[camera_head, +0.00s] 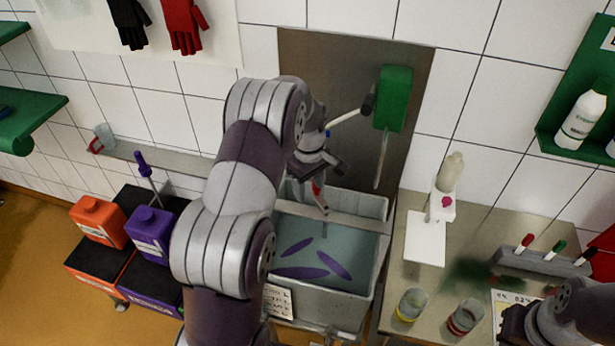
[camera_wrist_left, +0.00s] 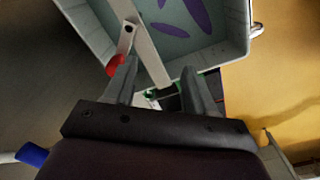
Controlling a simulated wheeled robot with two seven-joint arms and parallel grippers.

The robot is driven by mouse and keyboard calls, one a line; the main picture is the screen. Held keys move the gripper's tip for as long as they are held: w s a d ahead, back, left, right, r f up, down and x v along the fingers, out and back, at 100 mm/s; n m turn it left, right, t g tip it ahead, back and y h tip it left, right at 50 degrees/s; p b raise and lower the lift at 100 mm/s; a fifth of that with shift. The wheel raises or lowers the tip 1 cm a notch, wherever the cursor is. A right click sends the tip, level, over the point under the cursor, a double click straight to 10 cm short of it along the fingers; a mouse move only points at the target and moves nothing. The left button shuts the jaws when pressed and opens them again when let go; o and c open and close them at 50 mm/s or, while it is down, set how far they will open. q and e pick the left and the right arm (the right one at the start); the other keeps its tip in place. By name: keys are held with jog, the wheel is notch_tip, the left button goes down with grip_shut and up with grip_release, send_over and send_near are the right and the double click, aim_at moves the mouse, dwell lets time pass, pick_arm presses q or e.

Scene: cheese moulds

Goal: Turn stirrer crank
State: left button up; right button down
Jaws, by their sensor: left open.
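The stirrer crank shows as a red grip (camera_head: 317,188) on a short metal arm above the vat (camera_head: 382,212). The red grip also shows in the left wrist view (camera_wrist_left: 115,66), close by the left-hand fingertip. A pale metal bar (camera_wrist_left: 150,45) runs over the vat, and several purple shapes (camera_head: 303,272) lie in its bluish liquid. My left gripper (camera_head: 328,172) is just above the crank, and in the left wrist view (camera_wrist_left: 163,78) its fingers are apart. The red grip is not seen between them.
A green box (camera_head: 394,98) with a pale lever is on the back panel. An orange container (camera_head: 99,222) and a purple one (camera_head: 151,235) stand left of the vat. Two glasses (camera_head: 411,304), a pump bottle (camera_head: 450,175) and a marker rack (camera_head: 540,263) crowd the right table.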

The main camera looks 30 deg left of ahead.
pick_arm(q)
notch_tip(320, 180, up, 4)
jog(key=shift+r+b, duration=0.15)
jog(key=shift+b, duration=0.2)
pick_arm(e)
jog(key=shift+f, duration=0.65)
